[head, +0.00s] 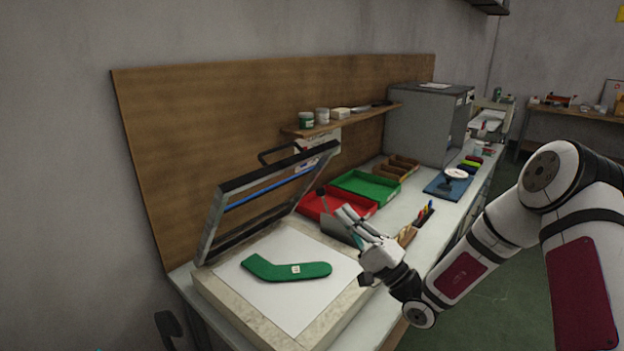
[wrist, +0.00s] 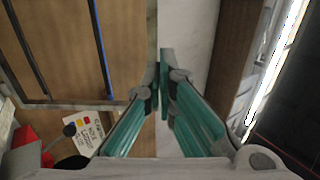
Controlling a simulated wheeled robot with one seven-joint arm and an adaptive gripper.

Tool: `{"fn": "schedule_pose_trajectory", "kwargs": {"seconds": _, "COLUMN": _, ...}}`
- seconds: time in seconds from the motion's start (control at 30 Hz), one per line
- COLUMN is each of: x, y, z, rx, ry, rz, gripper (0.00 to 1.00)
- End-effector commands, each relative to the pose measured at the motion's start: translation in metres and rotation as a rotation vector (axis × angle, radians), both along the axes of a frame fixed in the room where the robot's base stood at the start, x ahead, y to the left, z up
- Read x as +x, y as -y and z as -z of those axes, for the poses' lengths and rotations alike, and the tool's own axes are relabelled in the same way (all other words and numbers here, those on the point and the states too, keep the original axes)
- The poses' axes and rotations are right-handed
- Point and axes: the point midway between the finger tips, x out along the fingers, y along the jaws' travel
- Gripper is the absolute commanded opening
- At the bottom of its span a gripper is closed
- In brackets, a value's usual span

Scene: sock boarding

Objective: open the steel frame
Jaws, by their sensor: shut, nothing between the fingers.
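The steel frame (head: 219,220) stands hinged up, tilted, above the pale press bed in the head view. It has dark bars, a blue strip and a black handle (head: 270,155) at its upper edge. My gripper (head: 345,212) is to the right of the frame, above the bed's right side, apart from the frame. In the wrist view my gripper (wrist: 163,85) has its green-padded fingers together with nothing between them. Part of the frame (wrist: 98,45) seems to show at upper left there.
A red tray (head: 312,207) and a green tray (head: 366,186) lie behind the bed. A narrow shelf (head: 345,125) with jars is fixed to the wooden backboard.

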Motion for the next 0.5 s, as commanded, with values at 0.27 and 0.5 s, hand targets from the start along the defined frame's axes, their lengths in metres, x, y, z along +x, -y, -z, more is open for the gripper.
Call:
{"fn": "schedule_pose_trajectory", "kwargs": {"seconds": 0.27, "x": 0.017, "y": -0.021, "z": -0.019, "rx": 0.004, "ry": 0.004, "rz": 0.006, "gripper": 0.00}}
{"fn": "schedule_pose_trajectory", "kwargs": {"seconds": 0.5, "x": 0.041, "y": -0.053, "z": -0.045, "rx": 0.002, "ry": 0.003, "rz": 0.006, "gripper": 0.00}}
